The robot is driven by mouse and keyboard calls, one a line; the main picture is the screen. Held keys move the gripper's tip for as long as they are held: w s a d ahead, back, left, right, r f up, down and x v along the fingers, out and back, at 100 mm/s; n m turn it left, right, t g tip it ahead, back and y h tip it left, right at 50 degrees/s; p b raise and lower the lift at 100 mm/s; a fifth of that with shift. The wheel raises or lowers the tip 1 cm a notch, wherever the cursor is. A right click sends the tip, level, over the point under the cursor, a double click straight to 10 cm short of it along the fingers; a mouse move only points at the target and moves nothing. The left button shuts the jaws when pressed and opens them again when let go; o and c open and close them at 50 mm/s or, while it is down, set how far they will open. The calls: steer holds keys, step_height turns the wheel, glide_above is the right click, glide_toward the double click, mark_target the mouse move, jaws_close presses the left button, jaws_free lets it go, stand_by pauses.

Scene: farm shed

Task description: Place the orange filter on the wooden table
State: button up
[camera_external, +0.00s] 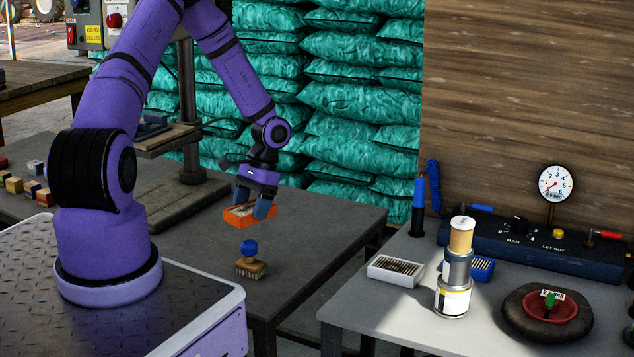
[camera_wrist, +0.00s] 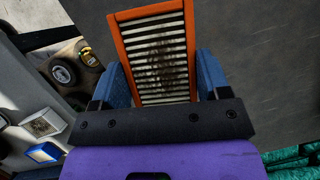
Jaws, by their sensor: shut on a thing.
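The orange filter (camera_external: 236,217) is a box-shaped frame with pale slats. My gripper (camera_external: 254,202) is shut on it, with one blue finger on each side. In the wrist view the filter (camera_wrist: 122,52) lies between the fingers of my gripper (camera_wrist: 158,78), its slatted face toward the camera. In the external view it appears over the dark grey table, beyond the brush; I cannot tell how far it is above the surface. A table with a brown wooden top (camera_external: 38,88) shows at the far left edge, apart from my gripper and partly cut off.
A blue-knobbed brush (camera_external: 250,264) stands on the dark grey table (camera_external: 310,222), with a drill press (camera_external: 188,110) behind. Small coloured blocks (camera_external: 30,188) lie left. The right-hand table (camera_external: 400,318) holds a white filter (camera_external: 396,270), blue filter (camera_external: 482,268), canister (camera_external: 455,300) and gauge (camera_external: 556,183).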

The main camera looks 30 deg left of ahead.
steer(key=d+m+t+y, duration=0.1)
steer(key=d+m, duration=0.4)
steer(key=d, duration=0.4)
steer(key=s+d+f+m+t+y, duration=0.1)
steer(key=d+m, duration=0.3)
steer(key=d, duration=0.6)
steer(key=d+f+m+t+y, duration=0.1)
steer(key=d+m, duration=0.4)
steer(key=d, duration=0.5)
steer(key=shift+s+d+m+t, duration=0.25)
steer(key=shift+s+m+t, duration=0.05)
steer(key=shift+t, duration=0.3)
glide_above(408, 257)
steer(key=d, duration=0.1)
steer(key=shift+s+f, duration=0.1)
steer(key=shift+f, duration=0.65)
steer(key=shift+w+d+f, duration=0.1)
steer(key=shift+w+d, duration=0.05)
steer(key=shift+w, duration=0.05)
steer(key=shift+f, duration=1.65)
steer(key=shift+f, duration=0.1)
steer(key=o, duration=0.9)
steer(key=shift+o, duration=0.2)
